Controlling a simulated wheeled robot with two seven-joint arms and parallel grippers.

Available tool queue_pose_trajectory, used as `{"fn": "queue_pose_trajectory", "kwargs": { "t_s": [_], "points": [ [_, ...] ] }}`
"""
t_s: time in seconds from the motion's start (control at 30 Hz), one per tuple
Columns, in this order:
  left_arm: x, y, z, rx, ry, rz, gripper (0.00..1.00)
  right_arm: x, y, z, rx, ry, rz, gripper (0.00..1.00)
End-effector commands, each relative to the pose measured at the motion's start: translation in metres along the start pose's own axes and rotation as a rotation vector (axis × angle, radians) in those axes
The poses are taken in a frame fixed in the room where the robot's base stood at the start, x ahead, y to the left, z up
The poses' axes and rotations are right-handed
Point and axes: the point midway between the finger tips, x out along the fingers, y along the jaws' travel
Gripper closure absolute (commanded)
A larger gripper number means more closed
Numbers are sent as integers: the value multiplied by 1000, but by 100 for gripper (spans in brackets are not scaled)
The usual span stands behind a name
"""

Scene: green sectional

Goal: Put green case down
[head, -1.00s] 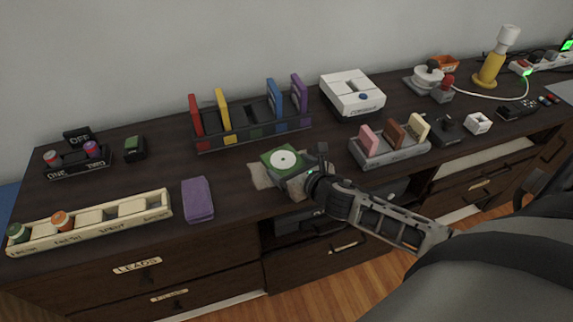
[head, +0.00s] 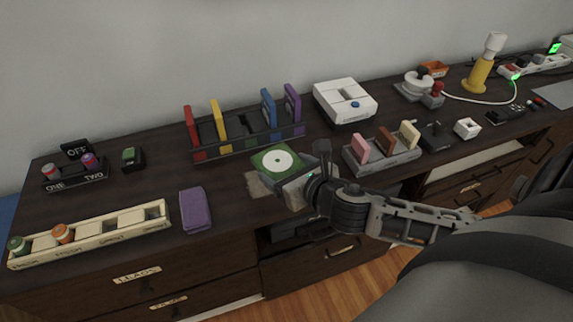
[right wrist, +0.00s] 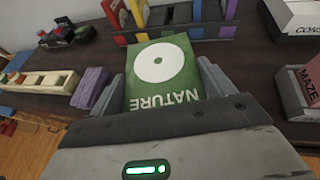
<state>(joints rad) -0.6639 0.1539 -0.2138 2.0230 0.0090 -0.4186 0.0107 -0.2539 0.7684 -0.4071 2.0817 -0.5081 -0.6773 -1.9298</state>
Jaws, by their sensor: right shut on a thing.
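The green case (head: 272,158) has a white disc on its face, and the word NATURE shows on it in the right wrist view (right wrist: 162,68). I cannot tell whether the case touches the surface. In the right wrist view the gripper's fingers (right wrist: 160,95) stand at both sides of the case. My left gripper is not in view.
A dark rack (head: 237,146) behind holds red, yellow, blue and purple cases, with a gap between yellow and blue. A grey rack (head: 380,161) with pink, brown and cream cases stands right. A white console (head: 345,100) stands behind.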

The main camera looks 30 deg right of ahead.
Motion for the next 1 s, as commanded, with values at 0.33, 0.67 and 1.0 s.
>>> {"fn": "queue_pose_trajectory", "kwargs": {
  "t_s": [0.33,0.67,1.0],
  "points": [
    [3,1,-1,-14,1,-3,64,-61,35,2,2,4,2,46],
    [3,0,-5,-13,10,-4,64,-68,44,20,11,-11,-10,46],
    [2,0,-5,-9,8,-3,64,-69,74,86,-1,-5,-1,46]
  ]
}}
